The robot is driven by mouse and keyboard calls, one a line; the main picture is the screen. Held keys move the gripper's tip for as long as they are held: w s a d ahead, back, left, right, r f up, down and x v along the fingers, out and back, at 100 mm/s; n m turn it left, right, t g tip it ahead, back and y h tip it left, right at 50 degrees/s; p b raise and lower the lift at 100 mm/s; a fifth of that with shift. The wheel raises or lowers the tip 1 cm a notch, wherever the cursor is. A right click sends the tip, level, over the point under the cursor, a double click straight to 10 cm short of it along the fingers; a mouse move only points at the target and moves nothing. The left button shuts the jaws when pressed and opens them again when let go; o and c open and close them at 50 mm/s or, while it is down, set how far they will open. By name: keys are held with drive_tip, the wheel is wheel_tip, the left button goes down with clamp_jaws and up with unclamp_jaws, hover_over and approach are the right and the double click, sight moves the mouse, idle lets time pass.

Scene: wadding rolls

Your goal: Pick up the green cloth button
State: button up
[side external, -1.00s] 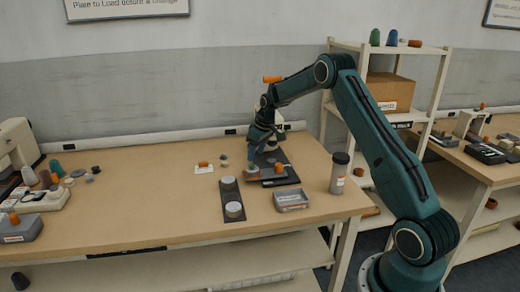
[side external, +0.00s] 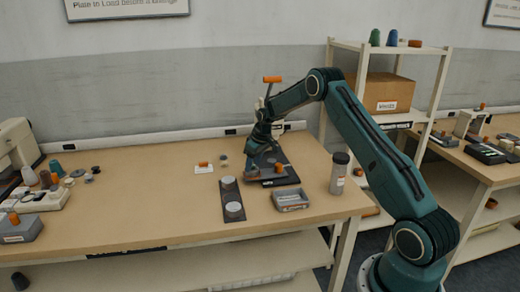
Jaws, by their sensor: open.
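My gripper (side external: 253,172) points down over the left edge of the dark mat (side external: 284,161) on the wooden table. It is open, and its fingertips are small and hard to make out. I cannot pick out a green cloth button; it may be hidden behind or under my gripper, or too small to tell. An orange roll (side external: 278,168) stands on the mat just right of my gripper.
A dark strip with pale discs (side external: 233,207), a grey tray (side external: 291,199) and a dark-lidded jar (side external: 339,172) stand nearby. The table's left-centre is mostly clear.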

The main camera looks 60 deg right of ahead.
sight(254, 166)
idle(0.3)
drive_tip(key=c, duration=0.8)
drive_tip(key=shift+r, duration=0.1)
wheel_tip(254, 166, up, 20)
drive_tip(key=shift+f, duration=0.1)
idle(0.3)
idle(0.5)
